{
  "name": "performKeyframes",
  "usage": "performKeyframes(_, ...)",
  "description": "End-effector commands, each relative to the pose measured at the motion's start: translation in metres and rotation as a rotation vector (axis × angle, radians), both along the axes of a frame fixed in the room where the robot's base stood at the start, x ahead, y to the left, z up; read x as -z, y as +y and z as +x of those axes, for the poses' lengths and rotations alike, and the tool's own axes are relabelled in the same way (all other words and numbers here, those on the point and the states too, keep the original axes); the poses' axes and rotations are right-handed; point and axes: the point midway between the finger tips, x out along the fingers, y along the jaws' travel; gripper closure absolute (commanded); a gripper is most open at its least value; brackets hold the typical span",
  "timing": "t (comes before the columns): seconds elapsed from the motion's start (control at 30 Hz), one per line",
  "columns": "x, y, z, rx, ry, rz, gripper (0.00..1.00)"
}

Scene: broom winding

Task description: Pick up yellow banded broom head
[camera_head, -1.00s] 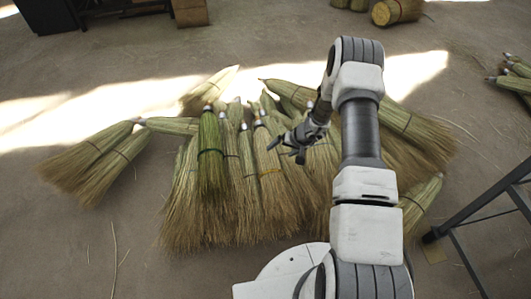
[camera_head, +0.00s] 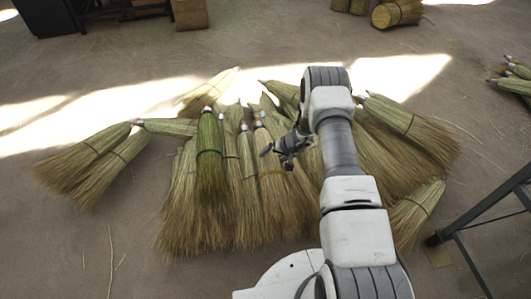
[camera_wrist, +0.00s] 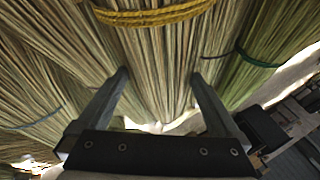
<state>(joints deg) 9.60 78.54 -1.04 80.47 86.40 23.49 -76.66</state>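The yellow banded broom head (camera_head: 271,182) lies in the middle of the broom pile, its bristles toward me and its narrow end away. In the wrist view its yellow band (camera_wrist: 155,15) crosses the top of the picture. My gripper (camera_head: 272,150) is over the narrow end of this broom. In the wrist view my gripper (camera_wrist: 159,76) is open, with one finger at each side of the straw below the band. I cannot tell whether the fingers touch the straw.
A green broom (camera_head: 210,160) with a dark band lies left of it in the pile. Two brooms (camera_head: 90,160) lie apart at the left. A dark metal stand (camera_head: 485,215) is at the right. The floor (camera_head: 80,245) at the front left is mostly clear.

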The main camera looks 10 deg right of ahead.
Motion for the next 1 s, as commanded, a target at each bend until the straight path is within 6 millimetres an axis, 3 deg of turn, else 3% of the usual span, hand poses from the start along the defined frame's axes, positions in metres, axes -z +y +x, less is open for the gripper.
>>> performKeyframes(0.07,0.000,0.000,0.000,0.000,0.000,0.000,0.16)
performKeyframes(0.5,-0.001,0.000,0.001,-0.001,-0.003,0.001,0.93)
performKeyframes(0.77,-0.003,0.000,0.001,-0.001,-0.003,0.001,0.93)
performKeyframes(0.8,-0.005,0.000,0.001,-0.001,-0.003,0.001,1.00)
performKeyframes(1.0,-0.026,0.000,0.001,0.001,-0.003,0.001,1.00)
